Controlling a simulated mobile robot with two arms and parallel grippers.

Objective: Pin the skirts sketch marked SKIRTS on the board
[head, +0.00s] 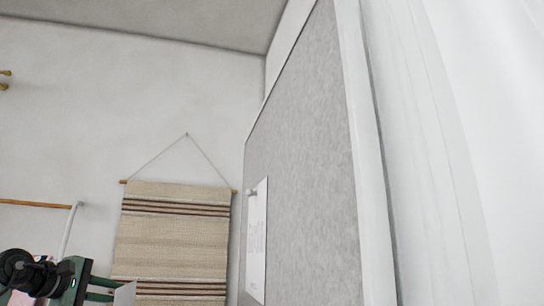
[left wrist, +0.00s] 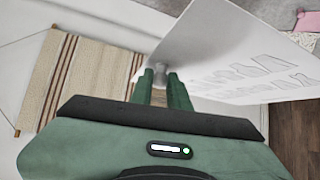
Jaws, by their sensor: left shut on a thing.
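My left gripper (head: 108,290) is at the bottom left of the head view, left of the board and apart from it. It is shut on a white sheet (head: 126,294), of which only a corner shows there. A small grey knob, perhaps a pin, shows between the fingertips. The grey board (head: 305,150) stands at a steep angle in the head view. My right gripper is not in view.
Another white sheet (head: 257,240) hangs on the board's far part under a pale pin (head: 252,192). The board's nearer part is bare. A striped woven hanging (head: 172,240) is on the back wall. A white curtain (head: 450,150) is at right.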

